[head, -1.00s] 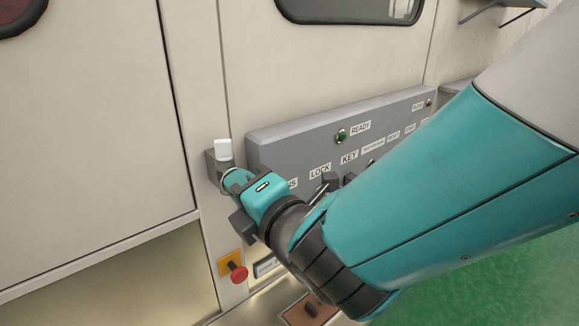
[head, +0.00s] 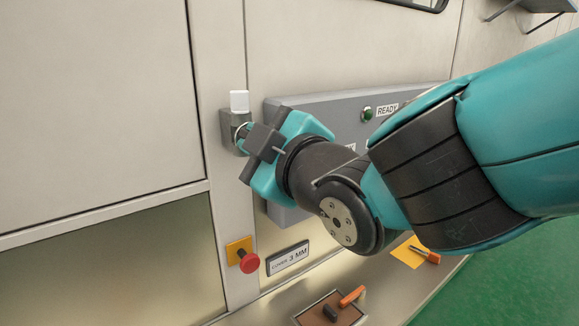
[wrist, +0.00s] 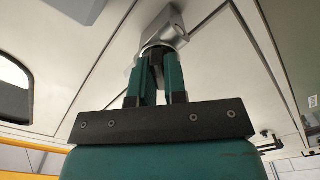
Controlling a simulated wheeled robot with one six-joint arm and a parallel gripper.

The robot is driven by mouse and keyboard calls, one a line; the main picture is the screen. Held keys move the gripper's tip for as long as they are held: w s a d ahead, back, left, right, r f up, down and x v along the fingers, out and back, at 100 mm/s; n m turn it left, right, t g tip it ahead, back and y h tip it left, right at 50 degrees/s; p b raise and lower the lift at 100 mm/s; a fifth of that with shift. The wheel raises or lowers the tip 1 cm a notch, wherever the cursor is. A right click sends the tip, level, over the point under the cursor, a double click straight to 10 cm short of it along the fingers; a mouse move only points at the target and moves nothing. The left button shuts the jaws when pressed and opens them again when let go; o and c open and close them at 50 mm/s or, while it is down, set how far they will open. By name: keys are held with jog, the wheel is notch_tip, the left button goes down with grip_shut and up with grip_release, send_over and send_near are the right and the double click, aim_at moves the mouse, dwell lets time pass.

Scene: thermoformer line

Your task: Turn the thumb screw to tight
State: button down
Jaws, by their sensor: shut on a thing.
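The thumb screw (head: 238,140) sits on a small grey block (head: 228,124) on the machine's front, below a white tab (head: 239,100). Only its pale, round rim shows beside the fingers. My gripper (head: 244,142) reaches it from the right and is shut on it. In the wrist view, the two teal fingers of my gripper (wrist: 156,62) close around the screw's light rim (wrist: 150,46) under the silver block (wrist: 166,24). The fingers hide most of the screw, and no tight mark can be read.
A grey control panel (head: 290,107) with a green READY lamp (head: 367,113) lies right of the screw, partly behind my arm.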

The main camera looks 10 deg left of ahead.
jog(key=shift+f+m+b, duration=0.15)
jog(key=shift+m+b, duration=3.55)
jog(key=shift+b, duration=0.15)
jog(key=c, duration=1.2)
grip_release()
jog(key=shift+o, duration=0.2)
jog(key=shift+s+d, duration=0.1)
jog(key=p+v, duration=0.5)
jog(key=v, duration=1.2)
